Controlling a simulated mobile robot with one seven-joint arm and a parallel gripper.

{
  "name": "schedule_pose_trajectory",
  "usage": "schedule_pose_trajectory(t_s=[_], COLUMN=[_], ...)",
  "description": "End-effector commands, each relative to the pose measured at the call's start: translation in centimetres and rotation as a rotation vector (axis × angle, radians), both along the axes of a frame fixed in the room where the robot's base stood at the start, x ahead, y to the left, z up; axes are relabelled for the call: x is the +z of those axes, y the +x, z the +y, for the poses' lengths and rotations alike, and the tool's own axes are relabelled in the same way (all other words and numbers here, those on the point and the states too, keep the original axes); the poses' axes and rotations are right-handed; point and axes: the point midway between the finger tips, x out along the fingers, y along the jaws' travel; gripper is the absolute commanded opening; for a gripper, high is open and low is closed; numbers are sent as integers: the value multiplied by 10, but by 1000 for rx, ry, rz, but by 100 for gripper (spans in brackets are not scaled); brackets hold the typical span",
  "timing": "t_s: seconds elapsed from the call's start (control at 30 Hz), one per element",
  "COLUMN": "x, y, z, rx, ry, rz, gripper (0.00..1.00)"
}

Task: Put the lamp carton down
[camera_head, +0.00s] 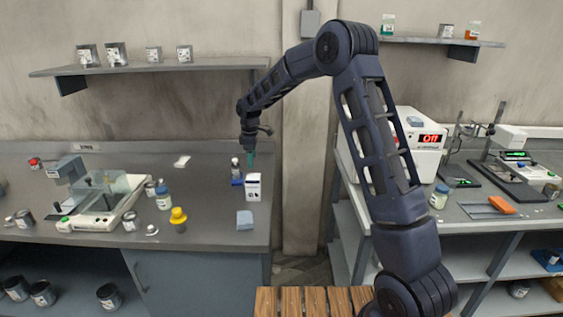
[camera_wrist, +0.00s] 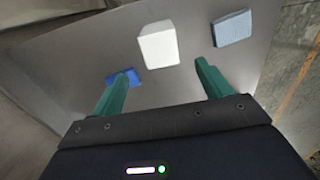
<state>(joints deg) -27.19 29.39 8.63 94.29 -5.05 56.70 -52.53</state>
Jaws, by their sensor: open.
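The lamp carton (camera_head: 253,187) is a small white box with dark markings, standing upright on the grey bench near its right end. In the wrist view the white carton (camera_wrist: 158,45) stands ahead of my gripper, between the lines of the two fingers but beyond their tips. My gripper (camera_head: 251,157) is just above and behind the carton in the head view. Its green fingers are spread and empty in the wrist view (camera_wrist: 163,73). No contact with the carton shows.
A light blue sponge-like block (camera_head: 244,219) lies in front of the carton; a dark blue item (camera_head: 237,182) lies beside it. A yellow-topped container (camera_head: 178,218) and a balance (camera_head: 100,203) are farther left. The bench's right edge is close.

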Motion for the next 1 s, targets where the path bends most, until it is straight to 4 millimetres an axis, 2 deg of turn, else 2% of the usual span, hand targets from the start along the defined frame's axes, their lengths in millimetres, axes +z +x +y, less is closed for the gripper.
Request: schedule_pose_trajectory(t_s=[0.17, 0.27, 0.33, 0.47, 0.67, 0.8, 1.0], x=[3, 14, 29, 62, 110, 137, 167], y=[0, -2, -6, -18, -47, -72, -115], z=[-2, -14, -29, -69, -132, -174, -230], rx=[-5, -35, -74, -178, -354, -477, -654], ry=[0, 3, 6, 14, 32, 47, 75], rz=[-2, -11, -23, -51, -94, -123, -162], gripper=[78, 78, 78, 78, 78, 78, 78])
